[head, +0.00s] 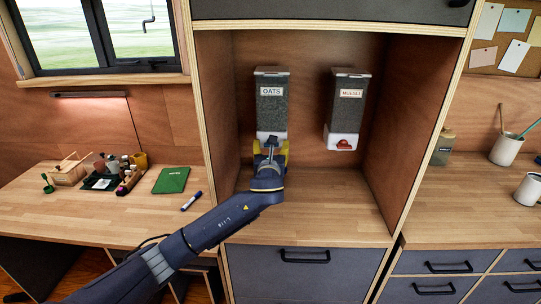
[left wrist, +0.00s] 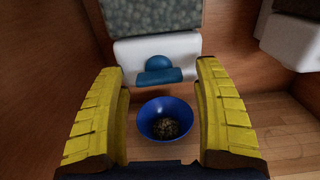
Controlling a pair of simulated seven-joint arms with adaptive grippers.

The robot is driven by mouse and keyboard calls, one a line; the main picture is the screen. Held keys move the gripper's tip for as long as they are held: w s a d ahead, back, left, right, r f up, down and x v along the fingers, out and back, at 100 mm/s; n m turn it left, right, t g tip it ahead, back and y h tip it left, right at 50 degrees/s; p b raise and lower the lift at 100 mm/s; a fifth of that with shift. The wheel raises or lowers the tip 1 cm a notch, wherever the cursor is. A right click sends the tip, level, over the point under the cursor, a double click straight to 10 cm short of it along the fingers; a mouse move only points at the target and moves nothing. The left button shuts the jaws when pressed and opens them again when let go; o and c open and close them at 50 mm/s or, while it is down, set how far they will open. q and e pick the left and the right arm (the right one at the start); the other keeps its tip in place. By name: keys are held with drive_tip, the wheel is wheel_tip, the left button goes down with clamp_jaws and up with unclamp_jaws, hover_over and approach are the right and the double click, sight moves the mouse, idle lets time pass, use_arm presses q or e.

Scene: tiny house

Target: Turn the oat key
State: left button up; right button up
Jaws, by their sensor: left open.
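The oats dispenser (head: 271,100) hangs on the back wall of the alcove, with dark grain behind its clear front and a white lower part. Its blue oat key (left wrist: 160,72) shows in the left wrist view as a round knob above a wide, level bar. My left gripper (head: 271,147) is open in front of the dispenser's lower part. Its yellow fingers stand left and right of the key, with gaps on both sides, and hide most of the key in the head view. A blue bowl (left wrist: 146,118) holding dark grain stands below the key. My right gripper is not in view.
The muesli dispenser (head: 348,100) with a red key (head: 344,144) hangs to the right. The alcove's side walls stand close on both sides. The alcove shelf (head: 335,195) is clear on the right. The left desk holds a green notebook (head: 172,180) and small items.

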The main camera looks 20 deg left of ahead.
use_arm(q)
drive_tip(key=v, duration=1.1)
drive_tip(key=shift+s, duration=0.25)
drive_tip(key=shift+f, duration=0.1)
